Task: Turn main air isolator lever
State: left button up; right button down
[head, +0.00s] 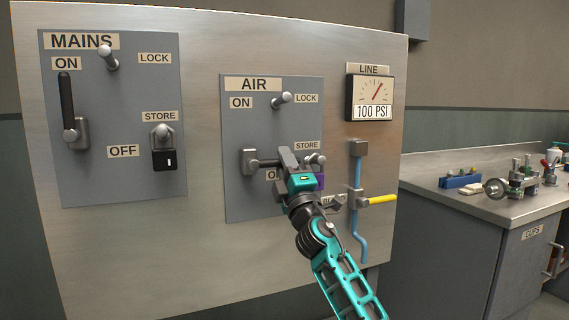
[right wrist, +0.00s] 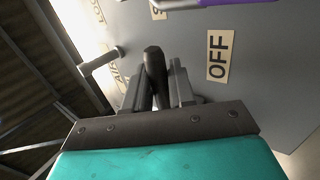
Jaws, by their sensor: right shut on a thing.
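The main air isolator lever (head: 268,163) is on the grey AIR panel (head: 236,200). Its dark handle points to the right, about level, from the grey pivot block (head: 249,160). My right gripper (head: 289,160) is shut on the handle's outer part and hides its end in the head view. In the right wrist view the dark handle (right wrist: 155,70) stands between the two grey fingers (right wrist: 160,88), beside the OFF label (right wrist: 217,57). My left gripper is not in view.
A purple padlock (head: 319,180) hangs by the STORE peg (head: 318,159), close right of my gripper; it also shows in the wrist view (right wrist: 215,3). A LOCK peg (head: 283,99) juts out above. The gauge (head: 370,98) reads 100 PSI. A yellow-handled valve (head: 380,199) is at right.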

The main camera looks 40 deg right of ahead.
jog(key=c, duration=1.1)
grip_release()
jog(key=b+v, duration=0.1)
jog(key=v, duration=1.2)
jog(key=shift+b, duration=0.35)
